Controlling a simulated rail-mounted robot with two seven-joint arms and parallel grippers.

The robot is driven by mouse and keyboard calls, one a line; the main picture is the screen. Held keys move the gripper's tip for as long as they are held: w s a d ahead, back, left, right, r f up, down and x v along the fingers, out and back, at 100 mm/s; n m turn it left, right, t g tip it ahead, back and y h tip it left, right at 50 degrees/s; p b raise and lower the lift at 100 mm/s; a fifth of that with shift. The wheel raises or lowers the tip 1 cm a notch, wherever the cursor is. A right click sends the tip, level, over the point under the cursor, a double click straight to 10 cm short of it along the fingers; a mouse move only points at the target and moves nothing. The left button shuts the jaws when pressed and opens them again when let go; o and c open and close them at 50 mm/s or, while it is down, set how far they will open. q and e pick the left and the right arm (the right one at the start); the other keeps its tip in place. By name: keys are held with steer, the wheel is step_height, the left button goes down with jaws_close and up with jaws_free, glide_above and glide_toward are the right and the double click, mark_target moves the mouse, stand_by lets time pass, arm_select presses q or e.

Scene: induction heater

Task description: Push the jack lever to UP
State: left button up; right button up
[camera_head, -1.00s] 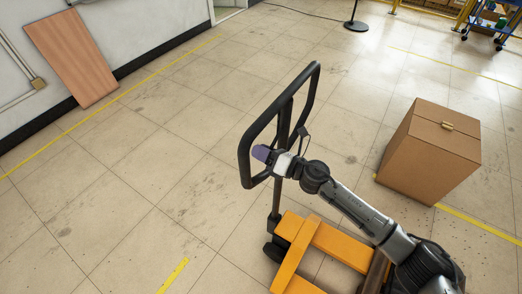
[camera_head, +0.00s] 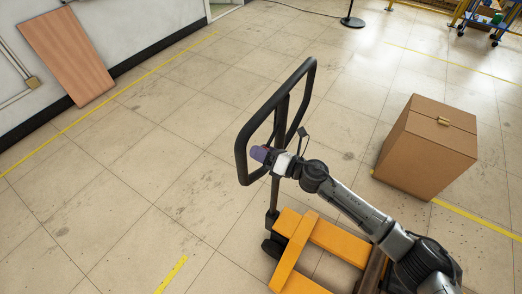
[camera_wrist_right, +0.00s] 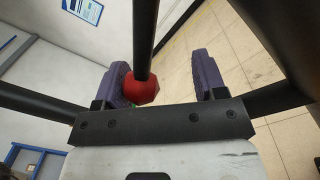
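The pallet jack has an upright black loop handle (camera_head: 243,150) on a post and orange forks (camera_head: 340,243). My right gripper (camera_head: 262,154) is at the lower part of the loop, its purple fingers partly hidden in the head view. In the right wrist view, the gripper (camera_wrist_right: 163,65) has its two purple fingers spread apart. A red knob (camera_wrist_right: 145,88) at the end of a black rod (camera_wrist_right: 145,35) shows between them, close to or touching the left finger; contact is unclear. The knob cannot be made out in the head view. My left gripper is not in view.
A cardboard box (camera_head: 425,150) stands on the floor right of the jack. A wooden board (camera_head: 68,55) leans on the left wall. A black stand base (camera_head: 352,22) and a blue cart (camera_head: 485,18) are at the back. The floor left of the jack is clear.

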steer(key=shift+d+f, duration=0.2)
steer(key=shift+f, duration=0.05)
steer(key=shift+s+d, duration=0.1)
steer(key=shift+d, duration=0.1)
steer(key=p+v, duration=0.1)
steer(key=v, duration=1.4)
stand_by(0.7)
steer(key=shift+s+r, duration=0.15)
steer(key=shift+r, duration=0.05)
